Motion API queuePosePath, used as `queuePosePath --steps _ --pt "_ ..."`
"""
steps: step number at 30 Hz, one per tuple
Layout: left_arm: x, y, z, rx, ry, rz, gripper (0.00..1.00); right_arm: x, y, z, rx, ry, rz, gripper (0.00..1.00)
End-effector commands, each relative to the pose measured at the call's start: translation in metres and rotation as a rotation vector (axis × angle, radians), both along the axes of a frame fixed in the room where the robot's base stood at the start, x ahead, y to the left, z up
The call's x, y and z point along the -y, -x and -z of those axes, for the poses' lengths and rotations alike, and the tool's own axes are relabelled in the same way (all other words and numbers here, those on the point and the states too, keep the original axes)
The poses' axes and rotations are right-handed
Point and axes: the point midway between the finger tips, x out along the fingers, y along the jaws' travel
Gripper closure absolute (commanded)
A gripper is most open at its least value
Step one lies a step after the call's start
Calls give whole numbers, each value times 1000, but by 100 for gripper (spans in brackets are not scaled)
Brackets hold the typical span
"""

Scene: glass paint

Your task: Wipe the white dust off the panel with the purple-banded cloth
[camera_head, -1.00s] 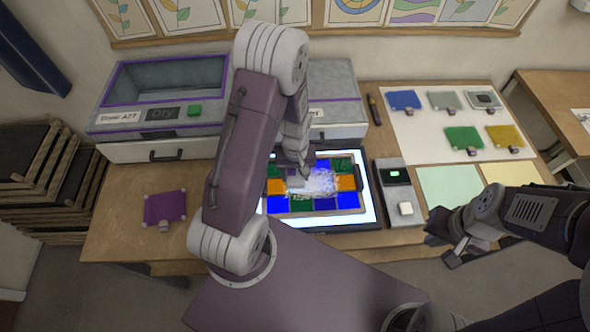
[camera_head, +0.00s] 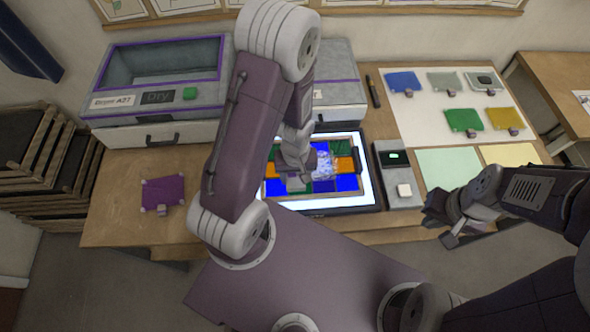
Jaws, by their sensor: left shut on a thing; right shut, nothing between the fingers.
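The panel (camera_head: 347,183) is a framed grid of blue, green, orange and purple cells lying on a lit white board. A patch of white dust (camera_head: 325,166) lies over its middle cells. My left gripper (camera_head: 303,178) is above the panel, just left of the visible dust. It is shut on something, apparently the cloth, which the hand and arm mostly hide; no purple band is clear. Whether it touches the panel I cannot tell. My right gripper (camera_head: 440,228) is shut and empty, off the table's front edge at the right.
A purple square with pale corners (camera_head: 163,192) lies at the table's left. A grey tank (camera_head: 165,62) stands behind. A small device (camera_head: 393,158) sits right of the panel. Coloured squares, including a green one (camera_head: 463,120), lie on a white sheet. My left arm covers the table's middle.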

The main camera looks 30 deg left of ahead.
Motion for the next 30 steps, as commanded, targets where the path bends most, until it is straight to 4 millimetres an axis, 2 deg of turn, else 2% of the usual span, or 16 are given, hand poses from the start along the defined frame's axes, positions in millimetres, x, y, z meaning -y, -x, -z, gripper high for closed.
queuePosePath --steps 1,5,16,20,30 --pt "0 5 3 -13 0 1 78 0 0 1 0 0 0 100" --pt "1 5 3 -15 0 0 78 0 0 1 0 0 0 100" --pt "22 -10 0 -10 -1 0 79 0 0 -3 0 0 0 100" --pt "20 -14 0 -8 0 -2 79 0 0 -4 0 0 0 100" --pt "4 -40 2 -6 0 0 79 0 0 -8 0 0 0 100"
